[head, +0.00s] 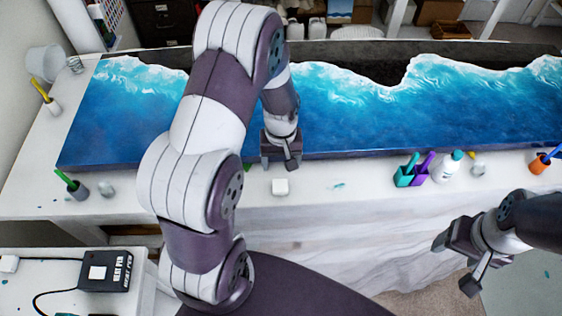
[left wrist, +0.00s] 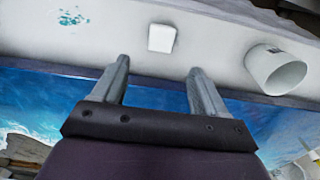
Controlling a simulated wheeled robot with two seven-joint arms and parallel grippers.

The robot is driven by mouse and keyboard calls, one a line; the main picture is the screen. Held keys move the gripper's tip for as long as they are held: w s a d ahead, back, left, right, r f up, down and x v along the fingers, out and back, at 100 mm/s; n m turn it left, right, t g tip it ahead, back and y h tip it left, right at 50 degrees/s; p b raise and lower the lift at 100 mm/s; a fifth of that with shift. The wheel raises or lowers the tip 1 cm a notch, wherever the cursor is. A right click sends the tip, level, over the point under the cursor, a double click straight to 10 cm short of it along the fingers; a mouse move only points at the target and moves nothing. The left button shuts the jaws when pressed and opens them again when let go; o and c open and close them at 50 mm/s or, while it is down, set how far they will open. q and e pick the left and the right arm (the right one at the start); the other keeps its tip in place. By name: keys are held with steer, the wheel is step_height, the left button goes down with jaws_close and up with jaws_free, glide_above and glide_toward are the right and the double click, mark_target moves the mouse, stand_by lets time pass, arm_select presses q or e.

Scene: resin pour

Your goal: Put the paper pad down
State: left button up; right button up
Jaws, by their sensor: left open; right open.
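A small white block, which looks like the paper pad (head: 280,187), lies flat on the white strip of table in front of the blue wave panel. It also shows in the left wrist view (left wrist: 161,38), just beyond the fingertips and apart from them. My left gripper (head: 281,164) is open and empty, just behind the pad, near the panel's front edge; its two spread fingers show in the left wrist view (left wrist: 160,65). My right gripper (head: 460,264) is open and empty at the lower right, in front of the table.
The blue wave panel (head: 350,110) fills most of the table. A white cup (left wrist: 276,70) stands near the pad, apparently hidden behind my arm in the head view. A heat pen box (head: 112,270) is lower left.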

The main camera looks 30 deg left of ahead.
arm_select(q)
steer(key=s+d+r+m+t, duration=0.1)
steer(key=s+d+r+m, duration=0.55)
steer(key=s+r, duration=0.4)
steer(key=f+b, duration=0.1)
steer(key=w+f+b, duration=0.1)
steer(key=f+b, duration=0.1)
steer(key=a+f+b, duration=0.1)
steer(key=f+b, duration=0.1)
steer(key=shift+w+a, duration=0.1)
steer(key=shift+w, duration=0.25)
